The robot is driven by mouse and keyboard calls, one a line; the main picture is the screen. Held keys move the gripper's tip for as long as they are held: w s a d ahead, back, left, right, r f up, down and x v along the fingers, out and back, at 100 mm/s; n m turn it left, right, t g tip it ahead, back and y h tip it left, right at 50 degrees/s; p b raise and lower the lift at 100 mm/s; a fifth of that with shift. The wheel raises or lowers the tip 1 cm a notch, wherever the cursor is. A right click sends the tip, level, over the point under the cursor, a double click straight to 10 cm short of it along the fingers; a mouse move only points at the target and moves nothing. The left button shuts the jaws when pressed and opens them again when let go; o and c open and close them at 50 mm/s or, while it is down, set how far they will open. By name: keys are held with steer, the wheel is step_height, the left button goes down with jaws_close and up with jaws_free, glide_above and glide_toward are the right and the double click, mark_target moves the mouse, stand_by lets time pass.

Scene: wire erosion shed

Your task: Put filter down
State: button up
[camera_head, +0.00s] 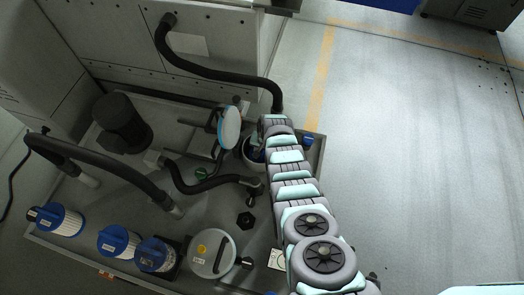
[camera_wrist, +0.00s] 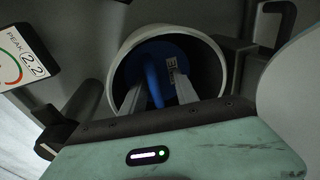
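A blue-capped filter (camera_wrist: 186,55) with a raised blue handle sits inside a round white housing (camera_wrist: 117,62) in the wrist view. My gripper (camera_wrist: 157,78) reaches into the housing, with one finger on each side of the handle. Whether the fingers press on the handle or stand clear of it cannot be told. In the head view the housing (camera_head: 247,163) and a bit of blue show at the end of my arm, which hides most of them and my gripper. The filter's body is hidden inside the housing.
Several blue-capped filters (camera_head: 118,241) stand at the tray's front left. A round grey lid (camera_head: 212,253) lies beside them. Black hoses (camera_head: 210,75) arch over the tray (camera_head: 316,157). A dark motor (camera_head: 121,124) stands at the back left. A gauge panel (camera_wrist: 18,58) is beside the housing. The floor at right is clear.

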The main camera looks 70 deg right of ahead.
steer(key=shift+s+r+p, duration=0.2)
steer(key=shift+r+p, duration=0.4)
steer(key=shift+r, duration=0.75)
step_height(320, 180, up, 9)
steer(key=s, duration=0.1)
steer(key=shift+s+a, duration=0.25)
steer(key=shift+a, duration=0.2)
